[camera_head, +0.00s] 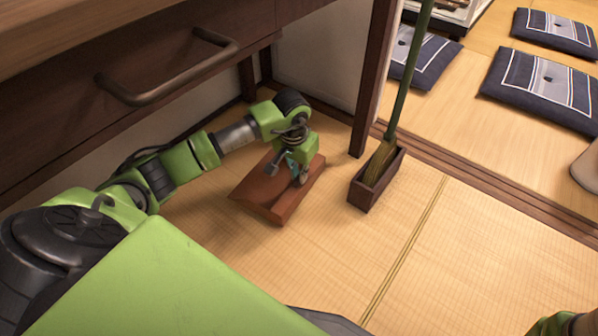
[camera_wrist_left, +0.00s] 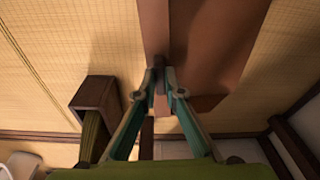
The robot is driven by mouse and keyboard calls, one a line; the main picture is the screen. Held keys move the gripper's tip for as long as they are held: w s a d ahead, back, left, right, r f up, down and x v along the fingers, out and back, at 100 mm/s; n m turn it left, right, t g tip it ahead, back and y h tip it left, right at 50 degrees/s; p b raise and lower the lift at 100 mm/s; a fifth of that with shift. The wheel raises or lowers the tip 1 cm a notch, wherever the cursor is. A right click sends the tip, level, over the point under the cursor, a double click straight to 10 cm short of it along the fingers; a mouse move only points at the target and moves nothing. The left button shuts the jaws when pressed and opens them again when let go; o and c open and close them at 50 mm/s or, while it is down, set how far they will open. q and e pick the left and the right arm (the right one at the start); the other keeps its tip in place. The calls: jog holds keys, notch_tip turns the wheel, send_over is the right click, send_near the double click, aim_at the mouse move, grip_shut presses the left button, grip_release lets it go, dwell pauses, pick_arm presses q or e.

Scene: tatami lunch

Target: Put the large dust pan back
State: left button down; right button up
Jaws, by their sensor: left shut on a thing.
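The large dust pan (camera_head: 264,198) is a reddish-brown, wide flat pan on or just above the tatami, below the drawer furniture; I cannot tell whether it touches the mat. My left gripper (camera_head: 289,176) reaches down over it and is shut on it. In the left wrist view the fingertips (camera_wrist_left: 162,86) meet on a thin dark part of the dust pan (camera_wrist_left: 215,45). Part of the pan is hidden behind the fingers. Of my right arm, only a green part shows at the bottom right in the head view; its gripper is out of view.
A dark wooden box (camera_head: 369,193) holding a green-handled broom (camera_head: 402,85) stands right of the pan; the box also shows in the left wrist view (camera_wrist_left: 96,92). A dark post (camera_head: 375,75) and drawer handle (camera_head: 170,80) are close by. Cushions (camera_head: 540,86) lie beyond the wooden sill. Front tatami is clear.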

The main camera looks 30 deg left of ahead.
aim_at(299, 185)
pick_arm(q)
jog(key=shift+f+b, duration=1.65)
jog(key=shift+f, duration=1)
jog(key=c, duration=2)
grip_release()
jog(key=shift+c, duration=0.2)
jog(key=shift+r, duration=0.1)
jog(key=r, duration=0.4)
jog(key=s+r, duration=0.1)
jog(key=r, duration=0.6)
jog(key=shift+s+d+r, duration=0.15)
jog(key=shift+s+r, duration=0.2)
